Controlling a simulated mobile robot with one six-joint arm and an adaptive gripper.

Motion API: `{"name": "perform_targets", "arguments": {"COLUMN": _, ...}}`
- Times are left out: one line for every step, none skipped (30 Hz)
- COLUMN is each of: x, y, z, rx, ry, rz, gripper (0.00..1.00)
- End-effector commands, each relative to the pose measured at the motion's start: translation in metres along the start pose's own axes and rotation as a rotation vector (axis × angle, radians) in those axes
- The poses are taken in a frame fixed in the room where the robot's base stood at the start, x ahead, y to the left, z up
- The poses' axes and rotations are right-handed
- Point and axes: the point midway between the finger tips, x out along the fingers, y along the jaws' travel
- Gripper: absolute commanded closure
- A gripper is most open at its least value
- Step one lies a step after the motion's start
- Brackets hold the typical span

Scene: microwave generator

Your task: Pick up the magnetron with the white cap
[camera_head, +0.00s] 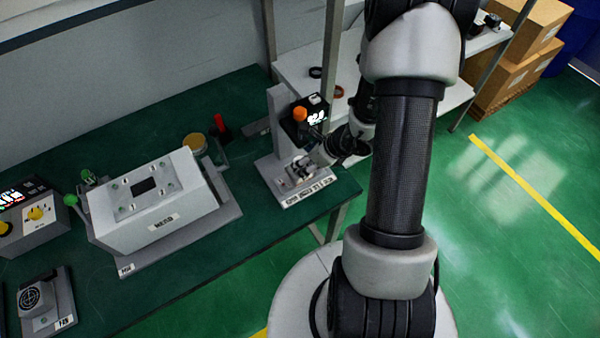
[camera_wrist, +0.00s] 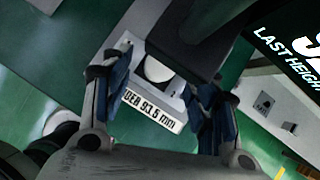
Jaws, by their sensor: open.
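A white round cap (camera_wrist: 158,70), which appears to be the magnetron's, shows between my fingers in the wrist view. The magnetron's body is mostly hidden there. In the head view a small pale and dark part, likely the magnetron (camera_head: 301,166), sits on the base of the height-gauge station (camera_head: 297,196). My gripper (camera_wrist: 163,80) is open, with one blue-padded finger on each side of the cap. I cannot tell whether the fingers touch anything. In the head view my gripper (camera_head: 322,150) is at the station's right side, partly hidden by the arm.
A dark gauge block (camera_wrist: 190,48) overhangs the cap closely. The station's display (camera_wrist: 290,45) is close on the right. The green table (camera_head: 210,270) holds a white fixture box (camera_head: 150,200) to the left. A shelf (camera_head: 300,70) with rings stands behind.

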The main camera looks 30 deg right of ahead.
Motion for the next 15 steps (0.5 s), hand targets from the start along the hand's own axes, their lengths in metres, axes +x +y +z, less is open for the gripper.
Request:
{"name": "perform_targets", "arguments": {"x": 0.011, "y": 0.001, "z": -0.002, "rx": 0.000, "ry": 0.001, "rz": 0.003, "gripper": 0.46}}
{"name": "perform_targets", "arguments": {"x": 0.015, "y": 0.001, "z": -0.001, "rx": 0.000, "ry": 0.001, "rz": 0.002, "gripper": 0.46}}
{"name": "perform_targets", "arguments": {"x": 0.019, "y": 0.000, "z": -0.001, "rx": 0.000, "ry": 0.000, "rz": 0.001, "gripper": 0.46}}
{"name": "perform_targets", "arguments": {"x": 0.021, "y": 0.000, "z": -0.001, "rx": 0.000, "ry": 0.000, "rz": 0.001, "gripper": 0.46}}
{"name": "perform_targets", "arguments": {"x": 0.023, "y": 0.000, "z": -0.001, "rx": -0.001, "ry": 0.000, "rz": 0.001, "gripper": 0.46}}
{"name": "perform_targets", "arguments": {"x": 0.025, "y": 0.000, "z": -0.001, "rx": -0.001, "ry": 0.000, "rz": 0.001, "gripper": 0.46}}
{"name": "perform_targets", "arguments": {"x": 0.026, "y": 0.000, "z": 0.000, "rx": 0.000, "ry": 0.000, "rz": 0.000, "gripper": 0.46}}
{"name": "perform_targets", "arguments": {"x": 0.026, "y": 0.000, "z": 0.000, "rx": 0.000, "ry": 0.000, "rz": 0.000, "gripper": 0.46}}
{"name": "perform_targets", "arguments": {"x": 0.026, "y": 0.000, "z": 0.000, "rx": 0.000, "ry": 0.000, "rz": -0.001, "gripper": 0.46}}
{"name": "perform_targets", "arguments": {"x": 0.025, "y": 0.000, "z": 0.000, "rx": 0.000, "ry": -0.001, "rz": -0.001, "gripper": 0.46}}
{"name": "perform_targets", "arguments": {"x": 0.025, "y": 0.000, "z": 0.000, "rx": 0.000, "ry": -0.001, "rz": -0.001, "gripper": 0.46}}
{"name": "perform_targets", "arguments": {"x": 0.025, "y": 0.000, "z": 0.000, "rx": 0.000, "ry": -0.001, "rz": -0.001, "gripper": 0.46}}
{"name": "perform_targets", "arguments": {"x": 0.025, "y": 0.000, "z": 0.000, "rx": 0.000, "ry": -0.001, "rz": -0.001, "gripper": 0.46}}
{"name": "perform_targets", "arguments": {"x": 0.025, "y": 0.000, "z": 0.000, "rx": 0.000, "ry": -0.001, "rz": -0.001, "gripper": 0.47}}
{"name": "perform_targets", "arguments": {"x": 0.025, "y": 0.000, "z": 0.000, "rx": 0.000, "ry": 0.000, "rz": -0.001, "gripper": 0.50}}
